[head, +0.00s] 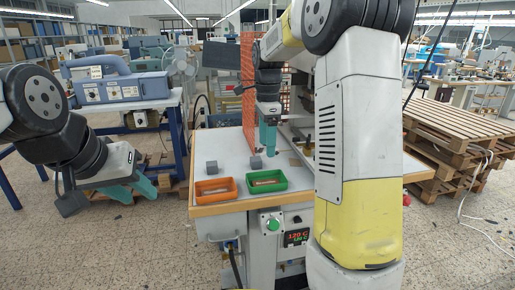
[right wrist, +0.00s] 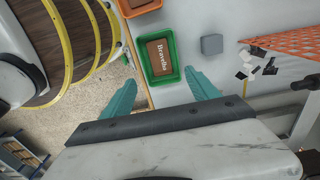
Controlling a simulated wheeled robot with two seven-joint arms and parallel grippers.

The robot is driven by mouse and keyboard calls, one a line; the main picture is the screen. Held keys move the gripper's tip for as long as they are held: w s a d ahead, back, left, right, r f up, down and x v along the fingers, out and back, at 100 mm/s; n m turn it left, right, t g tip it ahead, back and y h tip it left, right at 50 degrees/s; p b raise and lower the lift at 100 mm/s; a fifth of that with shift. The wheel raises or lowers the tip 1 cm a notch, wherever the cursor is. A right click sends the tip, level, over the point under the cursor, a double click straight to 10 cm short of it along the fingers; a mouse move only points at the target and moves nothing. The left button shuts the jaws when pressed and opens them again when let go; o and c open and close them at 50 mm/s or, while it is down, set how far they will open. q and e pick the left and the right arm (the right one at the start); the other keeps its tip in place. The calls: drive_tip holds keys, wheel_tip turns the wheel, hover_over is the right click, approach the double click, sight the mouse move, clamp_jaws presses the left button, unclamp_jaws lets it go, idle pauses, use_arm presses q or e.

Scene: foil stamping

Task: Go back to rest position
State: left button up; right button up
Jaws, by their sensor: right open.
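My left gripper (head: 142,194) hangs at the left, off the table and in front of the blue bench. Its two teal fingers look spread, with nothing between them. My right gripper (head: 268,153) points down over the white worktable. In the right wrist view its teal fingers (right wrist: 160,78) are wide apart and empty. Beyond the fingertips is the green tray (right wrist: 172,75), holding a brown piece (right wrist: 158,57) with pale lettering. In the head view the green tray (head: 283,182) stands near the table's front edge, beside the orange tray (head: 232,196).
Grey cubes (head: 211,167) (head: 256,162) sit behind the trays. An orange mesh panel (head: 247,80) rises at the back of the table. Wooden pallets (head: 450,135) are stacked at the right. A blue bench (head: 175,104) stands at the left. My right arm hides the table's right part.

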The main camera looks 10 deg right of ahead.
drive_tip(key=shift+r, duration=0.1)
drive_tip(key=s+a+r+n+t+y, duration=0.1)
drive_tip(key=s+n+t, duration=0.2)
drive_tip(key=s+n, duration=0.6)
drive_tip(key=s+a+r+n+t+y, duration=0.1)
drive_tip(key=s+r+n+t, duration=0.1)
drive_tip(key=s+n, duration=0.7)
drive_tip(key=s+t, duration=0.1)
drive_tip(key=s, duration=0.5)
drive_tip(key=shift+s+r, duration=0.15)
drive_tip(key=shift+a, duration=0.1)
